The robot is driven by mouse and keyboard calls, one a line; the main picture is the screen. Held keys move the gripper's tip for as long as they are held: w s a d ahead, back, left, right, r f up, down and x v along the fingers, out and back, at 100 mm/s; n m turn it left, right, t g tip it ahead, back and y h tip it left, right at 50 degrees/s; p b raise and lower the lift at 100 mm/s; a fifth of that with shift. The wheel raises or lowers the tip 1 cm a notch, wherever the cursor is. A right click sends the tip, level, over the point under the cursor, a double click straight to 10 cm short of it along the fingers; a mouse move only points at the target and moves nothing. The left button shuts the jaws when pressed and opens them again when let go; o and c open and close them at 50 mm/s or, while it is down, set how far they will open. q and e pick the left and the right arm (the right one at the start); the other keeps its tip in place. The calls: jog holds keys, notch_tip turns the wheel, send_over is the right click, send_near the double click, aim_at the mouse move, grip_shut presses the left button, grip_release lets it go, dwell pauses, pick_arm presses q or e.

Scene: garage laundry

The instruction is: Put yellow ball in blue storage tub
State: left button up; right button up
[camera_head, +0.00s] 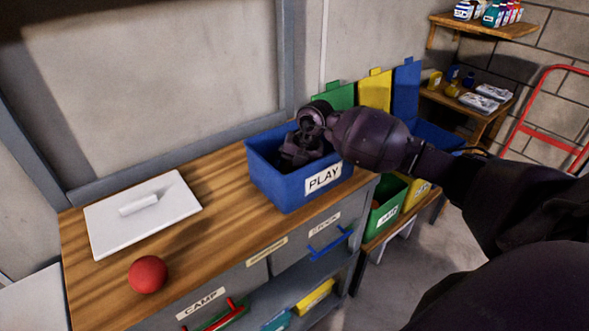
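The blue storage tub (264,176), labelled PLAY, stands on the right end of the wooden counter. My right arm comes in from the right, and my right gripper (292,160) points down inside the tub's opening. The wrist and the tub walls hide the fingertips, so I cannot tell whether it is open or holds anything. No yellow ball shows in the view; the inside of the tub is mostly hidden. My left gripper is not in view.
A red ball (147,274) and a white lid with a handle (112,222) lie on the counter (215,232). Green, yellow and blue bins with raised lids (375,90) stand right of the counter. A red hand truck frame (519,127) is at far right.

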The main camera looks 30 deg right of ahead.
jog(key=v, duration=1.2)
jog(key=shift+p, duration=0.4)
